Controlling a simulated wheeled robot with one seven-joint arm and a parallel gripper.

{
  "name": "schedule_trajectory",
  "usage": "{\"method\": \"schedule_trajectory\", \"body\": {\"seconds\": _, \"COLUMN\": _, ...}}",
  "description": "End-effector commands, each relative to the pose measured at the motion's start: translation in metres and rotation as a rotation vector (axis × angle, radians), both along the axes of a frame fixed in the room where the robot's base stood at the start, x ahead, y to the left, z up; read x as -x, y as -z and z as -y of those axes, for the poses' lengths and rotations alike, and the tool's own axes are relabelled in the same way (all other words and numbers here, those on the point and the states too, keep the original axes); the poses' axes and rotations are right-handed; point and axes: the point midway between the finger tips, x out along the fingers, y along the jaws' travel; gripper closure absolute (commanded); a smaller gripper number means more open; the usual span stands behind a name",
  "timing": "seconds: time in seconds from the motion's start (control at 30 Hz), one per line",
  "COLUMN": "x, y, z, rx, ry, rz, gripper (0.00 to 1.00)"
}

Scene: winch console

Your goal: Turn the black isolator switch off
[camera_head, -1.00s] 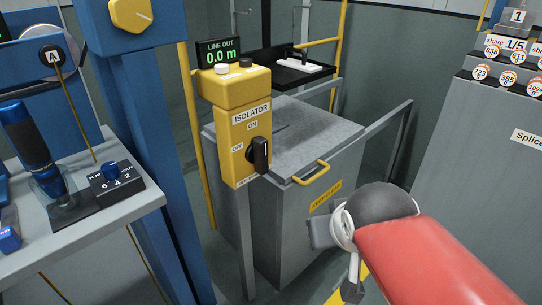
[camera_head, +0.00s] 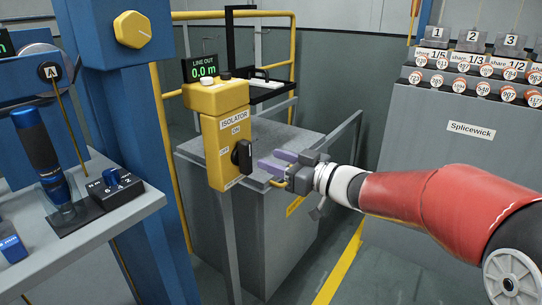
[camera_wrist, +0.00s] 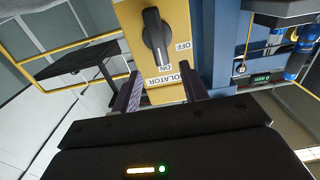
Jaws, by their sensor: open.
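The black isolator switch (camera_head: 242,157) is a rotary knob on the front of a yellow box (camera_head: 217,167) on a post. Its handle stands nearly upright, in line with the ON label; OFF is at its left. In the wrist view the switch (camera_wrist: 156,38) appears upside down, its white line towards ON, with OFF to the right. My gripper (camera_head: 272,163) is open and empty, just right of the switch and apart from it. In the wrist view its two purple fingers (camera_wrist: 162,92) point at the box face, on either side of the label.
A grey cabinet (camera_head: 262,133) with a yellow handle stands behind the box. A blue column (camera_head: 150,140) and a console with levers are at left. A Splicewick rack (camera_head: 470,128) is at right.

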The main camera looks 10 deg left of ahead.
Motion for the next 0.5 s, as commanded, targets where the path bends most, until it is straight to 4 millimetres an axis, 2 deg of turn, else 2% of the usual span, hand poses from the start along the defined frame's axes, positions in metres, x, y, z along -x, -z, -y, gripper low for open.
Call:
{"method": "schedule_trajectory", "body": {"seconds": 0.3, "x": -0.017, "y": 0.0, "z": -0.045, "rx": -0.001, "ry": -0.003, "rz": 0.0, "gripper": 0.56}}
{"method": "schedule_trajectory", "body": {"seconds": 0.5, "x": -0.026, "y": 0.0, "z": -0.064, "rx": 0.0, "ry": 0.001, "rz": 0.0, "gripper": 0.56}}
